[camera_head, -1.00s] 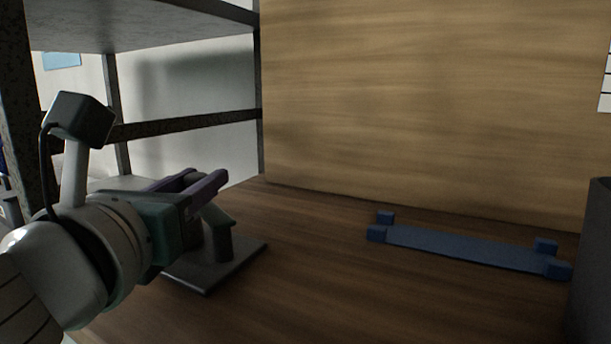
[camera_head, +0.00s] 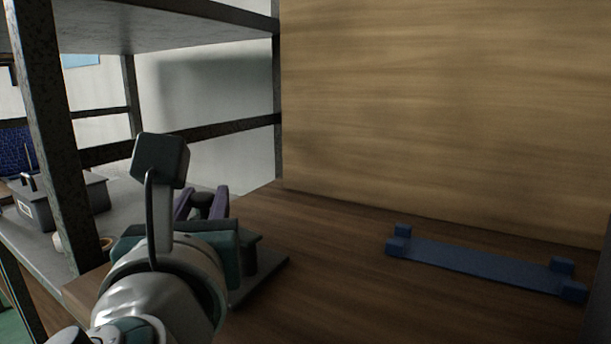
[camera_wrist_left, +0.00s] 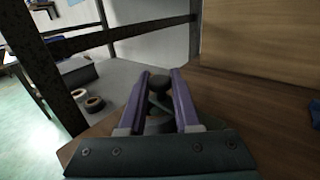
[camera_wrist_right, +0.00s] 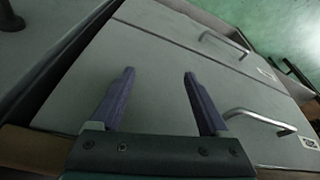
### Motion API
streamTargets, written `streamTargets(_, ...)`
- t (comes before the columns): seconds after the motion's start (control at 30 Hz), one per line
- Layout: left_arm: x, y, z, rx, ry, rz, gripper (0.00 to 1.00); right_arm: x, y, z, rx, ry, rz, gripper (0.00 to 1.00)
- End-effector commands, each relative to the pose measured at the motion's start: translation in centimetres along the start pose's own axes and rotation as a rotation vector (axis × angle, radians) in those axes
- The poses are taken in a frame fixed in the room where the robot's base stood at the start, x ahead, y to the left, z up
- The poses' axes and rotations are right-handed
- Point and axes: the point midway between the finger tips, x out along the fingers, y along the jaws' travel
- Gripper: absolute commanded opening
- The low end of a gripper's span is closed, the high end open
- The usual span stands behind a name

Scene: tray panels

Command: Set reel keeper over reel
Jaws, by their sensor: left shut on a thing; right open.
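My left gripper (camera_head: 203,196) is at the left of the wooden board, over a dark base plate (camera_head: 271,282) with a short post (camera_head: 250,258). Its purple fingers are close around a dark piece with a rounded top (camera_wrist_left: 160,82), probably the reel keeper. A greenish stem and a dark round part show below it in the left wrist view. The reel cannot be told apart there, and the gripper hides much of the plate. My right gripper (camera_wrist_right: 159,73) is open and empty, with grey drawer fronts (camera_wrist_right: 160,60) behind its fingers.
A blue bracket-like strip (camera_head: 480,267) with raised end blocks lies at the right of the board. A wooden panel (camera_head: 450,110) closes the back. A dark shelf post (camera_head: 55,130) stands close on the left. Small rings (camera_wrist_left: 95,103) lie on the grey surface beyond it. The board's middle is clear.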

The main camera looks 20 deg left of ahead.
Motion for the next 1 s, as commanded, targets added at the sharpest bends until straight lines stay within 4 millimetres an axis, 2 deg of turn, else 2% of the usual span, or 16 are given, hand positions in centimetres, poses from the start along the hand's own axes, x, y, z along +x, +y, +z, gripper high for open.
streamTargets(0.17,-0.5,0.42,0.01,-0.001,0.002,0.105,0.0,-0.72,0.02,-0.24,0.0,0.0,0.0,0.79)
streamTargets(0.47,-0.54,0.52,-0.03,0.001,-0.002,0.115,0.0,-0.64,0.02,-0.21,0.0,0.0,0.0,0.79)
streamTargets(0.5,-0.54,0.52,-0.03,0.001,-0.002,0.115,0.33,-0.64,0.02,-0.21,0.0,0.0,0.0,0.79)
streamTargets(0.77,-0.53,0.5,-0.02,0.0,-0.001,0.114,0.62,-0.64,0.02,-0.21,0.0,0.0,0.0,0.79)
streamTargets(1.0,-0.6,0.48,-0.02,0.0,-0.001,0.113,0.62,-0.65,0.02,-0.21,-0.001,0.0,0.0,0.79)
